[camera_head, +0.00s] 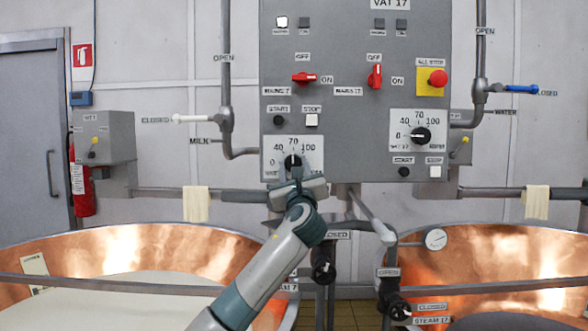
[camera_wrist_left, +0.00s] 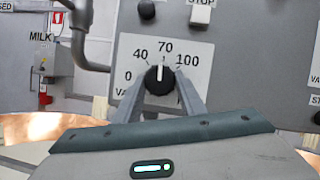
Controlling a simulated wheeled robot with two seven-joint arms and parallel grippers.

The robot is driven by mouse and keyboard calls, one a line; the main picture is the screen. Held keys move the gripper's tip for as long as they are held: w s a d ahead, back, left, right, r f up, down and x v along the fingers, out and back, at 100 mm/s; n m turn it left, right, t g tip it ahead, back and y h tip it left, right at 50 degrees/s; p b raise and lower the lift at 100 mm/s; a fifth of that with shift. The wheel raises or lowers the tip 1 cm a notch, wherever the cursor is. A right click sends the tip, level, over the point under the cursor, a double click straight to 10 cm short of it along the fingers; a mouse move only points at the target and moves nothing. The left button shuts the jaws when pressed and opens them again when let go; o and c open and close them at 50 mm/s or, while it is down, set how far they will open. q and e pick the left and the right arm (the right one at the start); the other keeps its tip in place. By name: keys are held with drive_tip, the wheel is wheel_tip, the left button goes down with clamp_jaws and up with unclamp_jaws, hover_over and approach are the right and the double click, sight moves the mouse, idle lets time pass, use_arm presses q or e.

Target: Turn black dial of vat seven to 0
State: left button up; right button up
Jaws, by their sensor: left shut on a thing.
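The left black dial (camera_head: 293,161) sits on a white scale plate marked 0, 40, 70 and 100, low on the grey control panel. My left gripper (camera_head: 298,182) reaches up to it from below and is shut on it. In the left wrist view the dial (camera_wrist_left: 159,79) stands between my two fingers (camera_wrist_left: 160,102), its white mark pointing up toward 70. The plate's lower label is partly hidden by my gripper, so its vat number cannot be read in full. My right gripper is not in view.
A second black dial (camera_head: 421,136) sits to the right on the same panel (camera_head: 340,150), its mark toward 0. Red switches (camera_head: 304,79) and an emergency stop (camera_head: 437,78) are above. Copper vats (camera_head: 130,250) stand below left and right; pipes and valves (camera_head: 322,262) run beneath the panel.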

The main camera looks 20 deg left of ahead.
use_arm(q)
drive_tip(key=n+g+y, duration=0.1)
drive_tip(key=n, duration=0.2)
drive_tip(key=n+g+y, duration=0.1)
drive_tip(key=n, duration=0.3)
drive_tip(key=n+g+y, duration=0.1)
drive_tip(key=n, duration=0.2)
drive_tip(key=shift+d+r+n+g+p, duration=0.2)
drive_tip(key=shift+d+n+g+p, duration=0.1)
drive_tip(key=shift+n+g+p, duration=0.1)
drive_tip(key=n+g+p, duration=0.1)
drive_tip(key=n, duration=0.2)
drive_tip(key=shift+w+r, duration=0.1)
drive_tip(key=shift+r, duration=0.05)
drive_tip(key=n+g+p, duration=0.1)
drive_tip(key=n, duration=0.1)
drive_tip(key=n+g, duration=0.1)
drive_tip(key=n, duration=0.1)
drive_tip(key=shift+r+h+p, duration=0.1)
drive_tip(key=shift+h+p, duration=0.2)
drive_tip(key=shift+p, duration=0.1)
drive_tip(key=shift+n+h+p, duration=0.4)
drive_tip(key=shift+n, duration=0.6)
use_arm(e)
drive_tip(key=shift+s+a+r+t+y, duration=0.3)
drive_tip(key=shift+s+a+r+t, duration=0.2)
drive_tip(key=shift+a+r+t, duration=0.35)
use_arm(q)
drive_tip(key=o, duration=1)
drive_tip(key=shift+o, duration=0.2)
